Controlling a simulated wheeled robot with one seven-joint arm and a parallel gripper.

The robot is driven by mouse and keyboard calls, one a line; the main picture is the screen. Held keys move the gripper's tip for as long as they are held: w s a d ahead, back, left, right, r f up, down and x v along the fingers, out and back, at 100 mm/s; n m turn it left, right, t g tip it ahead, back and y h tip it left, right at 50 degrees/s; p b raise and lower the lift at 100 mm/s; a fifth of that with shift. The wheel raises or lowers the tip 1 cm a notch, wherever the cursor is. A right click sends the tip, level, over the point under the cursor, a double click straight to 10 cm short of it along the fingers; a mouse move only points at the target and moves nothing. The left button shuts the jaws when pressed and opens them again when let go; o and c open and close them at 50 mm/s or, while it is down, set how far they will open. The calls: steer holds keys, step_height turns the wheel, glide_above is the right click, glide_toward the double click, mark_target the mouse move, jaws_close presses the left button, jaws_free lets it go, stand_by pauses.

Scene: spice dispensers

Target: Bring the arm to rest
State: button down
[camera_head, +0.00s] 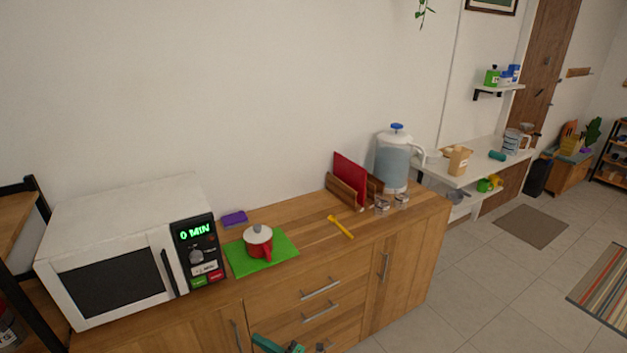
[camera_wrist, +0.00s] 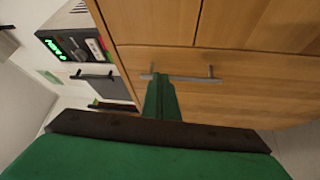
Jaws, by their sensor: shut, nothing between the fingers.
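My gripper shows in the wrist view (camera_wrist: 162,80) as green fingers pressed together, with nothing between them. It points at the wooden cabinet front, and its tips overlap a metal bar handle (camera_wrist: 205,79) in the picture. I cannot tell whether they touch it. In the head view, green parts of my arm show at the bottom edge, low in front of the wooden cabinet (camera_head: 300,318). The rest of the arm is out of the picture.
On the cabinet stand a white microwave (camera_head: 130,245), a red pot (camera_head: 258,243) on a green mat (camera_head: 283,256), a yellow utensil (camera_head: 341,227), a red board (camera_head: 350,178), a water jug (camera_head: 393,160) and small jars (camera_head: 382,207).

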steer(key=s+m+t+h, duration=0.95)
steer(key=s+m, duration=0.75)
steer(key=s, duration=0.6)
steer(key=s+d+r+m+h, duration=0.3)
steer(key=s+d+m, duration=0.15)
steer(key=s, duration=0.45)
steer(key=s+d+r+m+h, duration=0.35)
steer(key=s+d, duration=0.25)
steer(key=s, duration=0.2)
steer(key=s+d+r+m+g+h, duration=0.1)
steer(key=s+d+r+m+g, duration=0.2)
steer(key=s+d+r, duration=0.4)
steer(key=s+r+m, duration=0.1)
steer(key=s+r, duration=0.2)
steer(key=r, duration=0.1)
steer(key=shift+s+d, duration=0.15)
steer(key=shift+s, duration=0.05)
steer(key=shift+s+a+r, duration=0.1)
steer(key=shift+a, duration=0.1)
